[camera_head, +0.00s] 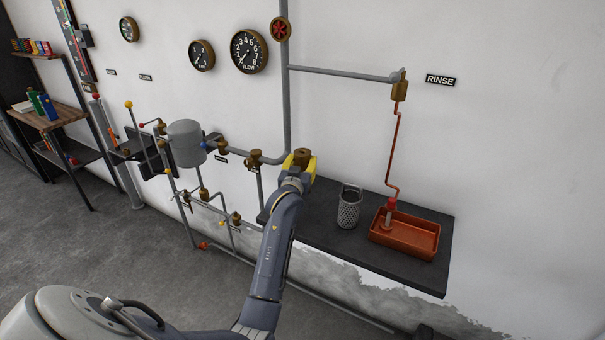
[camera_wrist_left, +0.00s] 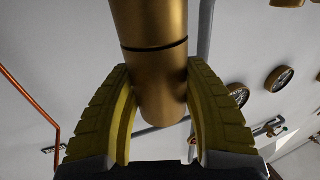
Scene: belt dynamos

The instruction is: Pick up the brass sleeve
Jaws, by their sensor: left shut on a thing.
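The brass sleeve (camera_head: 302,155) is a golden cylinder near the left end of the dark shelf in the head view. In the left wrist view the sleeve (camera_wrist_left: 155,75) stands between the yellow ribbed fingers, with a dark groove around it. My left gripper (camera_head: 301,166) is shut on the sleeve, its fingers touching both sides. The gripper hides part of the sleeve in the head view. Whether the sleeve is clear of the shelf I cannot tell. My right gripper is not in view.
The dark shelf (camera_head: 330,238) holds a perforated metal cup (camera_head: 348,208) and an orange-red tray (camera_head: 410,240) to the right of the gripper. A copper pipe (camera_head: 391,150) comes down to the tray. Pipes, valves and a grey tank (camera_head: 186,145) stand at left.

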